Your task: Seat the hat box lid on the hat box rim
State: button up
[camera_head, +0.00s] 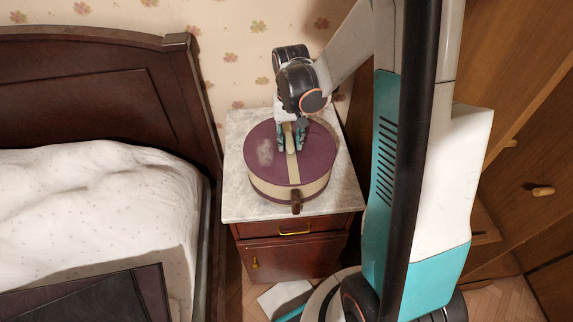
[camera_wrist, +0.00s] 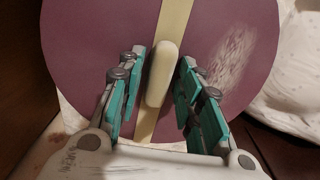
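The round purple hat box lid (camera_head: 268,165), with a cream strip and a pale scuff, lies on top of the cream-sided hat box (camera_head: 318,191). It looks about level; I cannot tell whether its edge is fully down on the rim, which is hidden. The lid fills much of the wrist view (camera_wrist: 85,45), with a long cream handle (camera_wrist: 161,75) at its middle. My gripper (camera_head: 290,142) is over the lid's middle, pointing down. In the wrist view its teal fingers (camera_wrist: 160,95) are apart on either side of the handle, with gaps showing on both sides.
The hat box stands on a marble-topped nightstand (camera_head: 240,208), with a brown tab (camera_head: 296,203) at the box's front. A bed (camera_head: 90,210) is close on the left and a wooden cabinet (camera_head: 540,160) on the right. The papered wall (camera_head: 250,40) is behind.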

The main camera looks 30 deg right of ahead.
jog(key=shift+r+p, duration=1.1)
jog(key=shift+r, duration=0.65)
jog(key=o, duration=0.5)
jog(key=c, duration=0.5)
notch_tip(320, 180, up, 9)
jog(key=p, duration=0.6)
dwell(0.5)
dwell(0.4)
